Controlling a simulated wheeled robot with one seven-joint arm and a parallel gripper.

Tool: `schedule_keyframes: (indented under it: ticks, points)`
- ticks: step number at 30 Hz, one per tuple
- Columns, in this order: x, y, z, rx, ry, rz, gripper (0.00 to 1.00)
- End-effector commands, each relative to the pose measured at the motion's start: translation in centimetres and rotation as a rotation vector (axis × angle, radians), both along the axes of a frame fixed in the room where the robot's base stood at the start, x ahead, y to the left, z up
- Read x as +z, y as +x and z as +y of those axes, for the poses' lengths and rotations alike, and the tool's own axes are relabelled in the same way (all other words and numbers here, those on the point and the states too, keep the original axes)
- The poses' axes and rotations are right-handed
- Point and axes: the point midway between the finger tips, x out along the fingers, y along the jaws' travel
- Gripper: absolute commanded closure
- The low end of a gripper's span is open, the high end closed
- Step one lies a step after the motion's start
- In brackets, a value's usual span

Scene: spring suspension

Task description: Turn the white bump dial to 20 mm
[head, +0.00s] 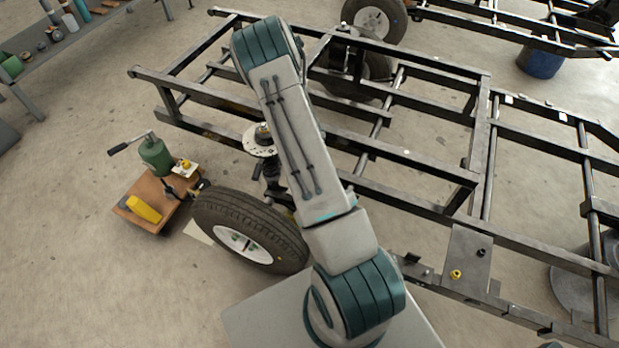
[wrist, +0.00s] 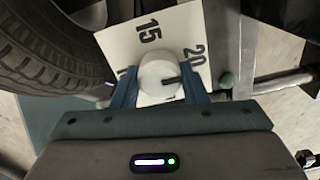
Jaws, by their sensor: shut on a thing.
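The white bump dial (wrist: 153,71) is a round knob with a short black pointer mark. It sits on a white scale plate (wrist: 124,42) printed with 15 and 20. The mark points right, toward the lower side of the 20; another number and part of the scale are partly covered by my fingers and the dial. My gripper (wrist: 160,88) is shut on the dial, one blue finger on its left side and one on its right. In the head view my arm hides the gripper, and I cannot make out the dial.
A tyre (wrist: 40,45) is close on the left in the wrist view; the wheel (head: 215,215) also shows in the head view. The black frame (head: 400,98) spans the upper right. A wooden trolley (head: 128,207) with a green jack (head: 156,156) stands at left. Floor at lower left is clear.

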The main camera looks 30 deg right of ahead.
Motion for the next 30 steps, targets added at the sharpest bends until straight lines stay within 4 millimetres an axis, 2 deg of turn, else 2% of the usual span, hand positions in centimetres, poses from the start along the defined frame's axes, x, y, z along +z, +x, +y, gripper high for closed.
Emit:
schedule_keyframes:
  ticks: [1, 14, 15, 17, 26, 30]
  points:
    - [0.2, 0.5, 0.2, -0.003, 0.002, -0.01, 0.84]
    - [0.2, 0.6, 0.2, -0.012, 0.002, -0.011, 0.83]
    - [0.2, 0.6, 0.2, -0.012, 0.002, -0.011, 0.52]
    - [0.2, 0.6, 0.2, -0.012, 0.002, -0.01, 0.39]
    - [0.2, 0.2, 0.0, -0.015, 0.0, -0.005, 0.39]
    - [1.7, 0.2, 0.1, -0.011, 0.0, -0.005, 0.39]
